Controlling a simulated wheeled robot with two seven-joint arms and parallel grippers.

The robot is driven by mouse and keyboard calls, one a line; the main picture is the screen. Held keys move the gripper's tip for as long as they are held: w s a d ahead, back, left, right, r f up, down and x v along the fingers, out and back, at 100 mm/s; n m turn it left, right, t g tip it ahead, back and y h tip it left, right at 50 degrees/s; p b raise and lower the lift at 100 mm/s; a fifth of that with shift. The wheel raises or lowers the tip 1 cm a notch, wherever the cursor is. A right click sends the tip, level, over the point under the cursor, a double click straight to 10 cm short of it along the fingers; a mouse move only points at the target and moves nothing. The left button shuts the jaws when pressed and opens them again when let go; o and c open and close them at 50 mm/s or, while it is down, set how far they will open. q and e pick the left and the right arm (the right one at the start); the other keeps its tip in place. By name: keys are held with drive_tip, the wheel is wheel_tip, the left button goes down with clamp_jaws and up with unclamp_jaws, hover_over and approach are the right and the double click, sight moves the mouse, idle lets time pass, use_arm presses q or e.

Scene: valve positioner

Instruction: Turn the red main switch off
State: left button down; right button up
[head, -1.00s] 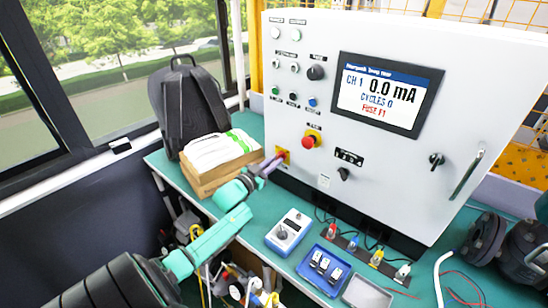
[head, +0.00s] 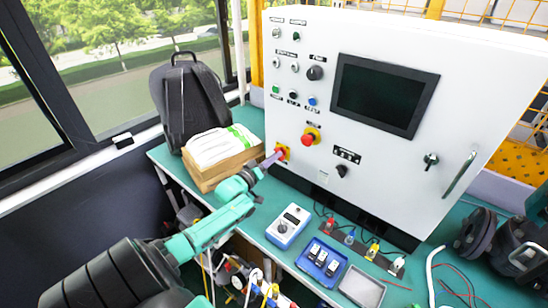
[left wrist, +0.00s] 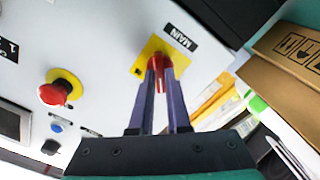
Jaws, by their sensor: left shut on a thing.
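The red main switch (left wrist: 157,70) sits on a yellow plate (left wrist: 170,52) under a MAIN label in the left wrist view. In the head view its yellow plate (head: 283,150) shows at the lower left of the white cabinet. My left gripper (left wrist: 160,72) is shut on the red handle, one finger on each side. It also shows in the head view (head: 276,158), reaching the switch from the left. The cabinet's screen (head: 384,95) is dark. My right gripper is not in view.
A red emergency button (head: 308,138) on yellow sticks out right of the switch. A cardboard box (head: 215,174) with white packets and a black backpack (head: 188,100) stand close on the left. A blue meter (head: 289,226) and a blue tray (head: 322,258) lie on the green bench.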

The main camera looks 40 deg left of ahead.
use_arm(q)
drive_tip(key=shift+n, duration=0.6)
drive_tip(key=c, duration=0.9)
unclamp_jaws()
drive_tip(key=shift+s, duration=0.1)
drive_tip(key=s, duration=1.4)
drive_tip(key=shift+s+d, duration=0.15)
drive_tip(key=shift+s, duration=0.1)
